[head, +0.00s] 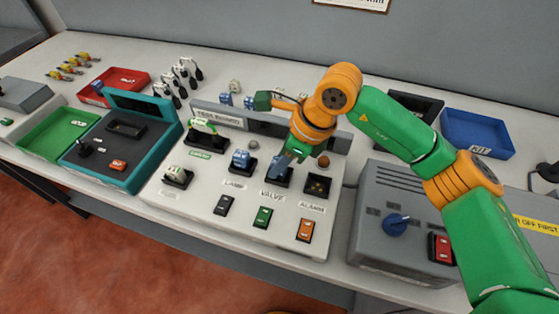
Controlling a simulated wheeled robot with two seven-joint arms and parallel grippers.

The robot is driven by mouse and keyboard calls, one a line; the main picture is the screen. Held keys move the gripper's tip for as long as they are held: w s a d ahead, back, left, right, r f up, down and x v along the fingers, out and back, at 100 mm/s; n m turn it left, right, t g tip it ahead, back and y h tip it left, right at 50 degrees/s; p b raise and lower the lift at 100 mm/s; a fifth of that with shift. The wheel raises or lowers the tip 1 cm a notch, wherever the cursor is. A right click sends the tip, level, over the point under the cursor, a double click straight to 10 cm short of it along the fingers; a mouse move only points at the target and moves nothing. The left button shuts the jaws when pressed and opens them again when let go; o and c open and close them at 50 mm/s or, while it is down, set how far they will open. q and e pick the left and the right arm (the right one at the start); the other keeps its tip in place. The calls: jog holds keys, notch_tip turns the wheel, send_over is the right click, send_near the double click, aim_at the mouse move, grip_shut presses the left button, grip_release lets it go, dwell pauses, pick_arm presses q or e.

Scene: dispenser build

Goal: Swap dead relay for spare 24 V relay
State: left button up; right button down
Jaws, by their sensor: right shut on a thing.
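My right gripper (284,163) comes down from the right onto the VALVE socket (271,181) of the test board. It is shut on a small blue-grey relay there, mostly hidden by the fingers; I cannot tell whether the relay is fully seated. A blue relay (242,161) stands in the LAMP socket to its left. A pale relay (177,176) stands in the leftmost socket. The ALARM socket (318,186) looks empty and dark. Loose blue relays (225,99) and a pale one (234,86) stand behind the board. My left gripper is out of view.
A red tray (128,79) with a blue piece, a green tray (50,136) and a teal-framed tester (120,140) lie to the left. A grey power box (400,218) with a blue knob is at the right. A blue KIT tray (477,134) and black tray stand behind it.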

jog(key=shift+f+b, duration=0.4)
jog(key=shift+b, duration=0.15)
dwell(0.6)
jog(key=c, duration=0.6)
grip_release()
jog(key=shift+s+f, duration=0.1)
jog(key=shift+o, duration=0.4)
jog(key=shift+d+f, duration=0.1)
jog(key=shift+o, duration=0.2)
jog(key=shift+r+p, duration=0.95)
jog(key=shift+r, duration=0.65)
jog(key=shift+r+p, duration=0.45)
jog(key=shift+r, duration=0.25)
jog(key=shift+r+p, duration=0.85)
jog(key=shift+r, duration=0.6)
